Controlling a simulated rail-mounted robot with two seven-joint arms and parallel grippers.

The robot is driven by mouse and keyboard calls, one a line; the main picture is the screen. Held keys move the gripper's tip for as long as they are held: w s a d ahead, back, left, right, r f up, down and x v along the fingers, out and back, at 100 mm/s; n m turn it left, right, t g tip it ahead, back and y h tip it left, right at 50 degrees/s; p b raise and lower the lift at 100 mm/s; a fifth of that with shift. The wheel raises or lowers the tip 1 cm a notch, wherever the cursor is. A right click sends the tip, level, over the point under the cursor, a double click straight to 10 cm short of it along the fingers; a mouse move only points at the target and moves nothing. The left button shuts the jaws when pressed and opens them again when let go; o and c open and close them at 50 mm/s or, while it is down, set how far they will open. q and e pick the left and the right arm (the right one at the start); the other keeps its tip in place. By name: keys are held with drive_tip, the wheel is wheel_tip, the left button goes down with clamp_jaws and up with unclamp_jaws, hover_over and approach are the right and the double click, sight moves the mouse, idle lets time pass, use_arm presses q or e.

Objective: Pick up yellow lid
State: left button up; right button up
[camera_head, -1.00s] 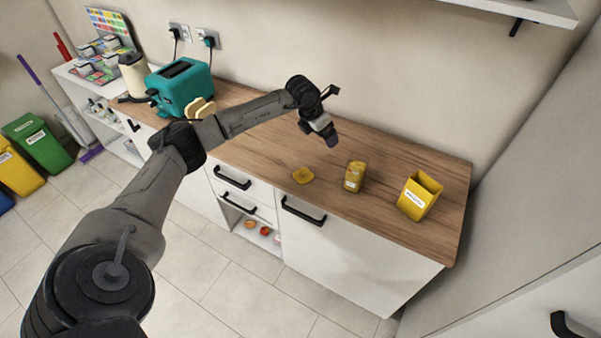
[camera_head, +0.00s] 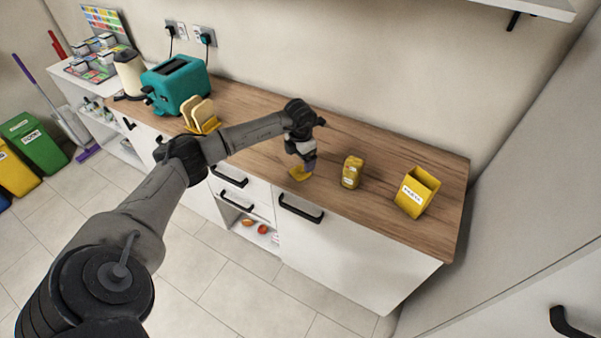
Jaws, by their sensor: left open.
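The yellow lid (camera_head: 298,174) lies flat on the wooden counter, left of a yellow jar (camera_head: 351,172) with a small label. My left gripper (camera_head: 308,168) points down right at the lid and hides part of its right side. The gripper is open; its fingers are small in the picture, and I cannot tell whether they touch the lid. My right gripper does not show.
An open yellow box (camera_head: 417,192) with a white label stands near the counter's right end. A teal toaster (camera_head: 176,84), a yellow rack with bread slices (camera_head: 201,115) and a cream kettle (camera_head: 129,72) stand to the left. The wooden counter (camera_head: 385,205) is clear between jar and box.

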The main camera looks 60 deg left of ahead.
sight(301, 167)
use_arm(q)
drive_tip(key=shift+w+a+f+b, duration=0.1)
drive_tip(key=shift+f+b, duration=0.1)
drive_tip(key=shift+f, duration=1.25)
drive_tip(key=shift+w+a+f+b, duration=0.1)
drive_tip(key=shift+f+b, duration=0.1)
drive_tip(key=shift+f, duration=1.2)
drive_tip(key=shift+c, duration=0.2)
drive_tip(key=c, duration=1)
drive_tip(key=shift+o, duration=0.2)
drive_tip(key=shift+r, duration=0.1)
